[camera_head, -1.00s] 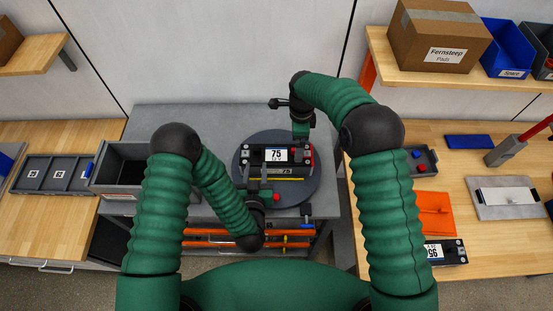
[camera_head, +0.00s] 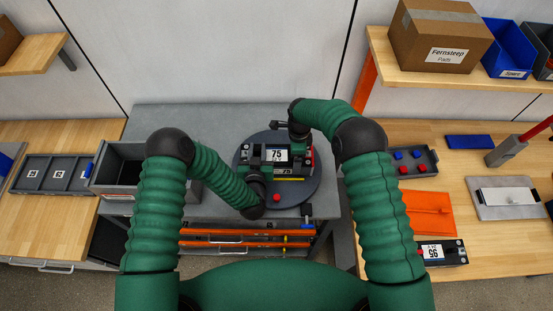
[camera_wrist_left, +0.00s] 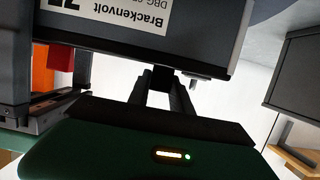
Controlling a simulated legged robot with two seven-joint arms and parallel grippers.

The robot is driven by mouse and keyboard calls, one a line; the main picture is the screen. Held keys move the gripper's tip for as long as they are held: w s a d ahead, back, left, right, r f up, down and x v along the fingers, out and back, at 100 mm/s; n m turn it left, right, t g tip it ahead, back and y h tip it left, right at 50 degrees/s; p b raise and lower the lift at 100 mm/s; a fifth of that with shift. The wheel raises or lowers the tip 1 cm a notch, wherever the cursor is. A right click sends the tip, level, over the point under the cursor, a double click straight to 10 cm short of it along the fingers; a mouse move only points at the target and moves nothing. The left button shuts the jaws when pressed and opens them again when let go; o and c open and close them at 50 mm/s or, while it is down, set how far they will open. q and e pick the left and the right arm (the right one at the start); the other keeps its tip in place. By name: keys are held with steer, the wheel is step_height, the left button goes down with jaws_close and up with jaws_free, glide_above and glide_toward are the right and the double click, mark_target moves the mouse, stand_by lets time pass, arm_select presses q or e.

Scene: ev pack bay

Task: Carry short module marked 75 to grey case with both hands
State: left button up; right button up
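The short module marked 75 (camera_head: 277,155) is a dark block with a white label, lying on a round dark turntable (camera_head: 310,190) on the grey bench. My left gripper (camera_head: 256,160) is at the module's left end; its arm hides part of the front. In the left wrist view my left fingers (camera_wrist_left: 161,82) reach the lower edge of the module (camera_wrist_left: 120,35), with a small dark part between their tips; their grip is unclear. My right gripper (camera_head: 300,146) is at the module's right end, its fingers hidden. The grey case (camera_head: 120,152) stands open at the left.
A module marked 95 (camera_head: 440,252) lies on the right wooden bench, near an orange piece (camera_head: 425,212) and a tray (camera_head: 428,163) of red and blue parts. A divided tray (camera_head: 56,174) lies left of the case. Orange-fronted drawers (camera_head: 235,241) are below the bench.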

arm_select(q)
jaws_close()
arm_select(e)
steer(key=c, duration=1.6)
arm_select(q)
steer(key=shift+r, duration=0.1)
arm_select(e)
steer(key=shift+w+r, duration=0.1)
steer(key=shift+c, duration=0.2)
steer(key=shift+d, duration=0.1)
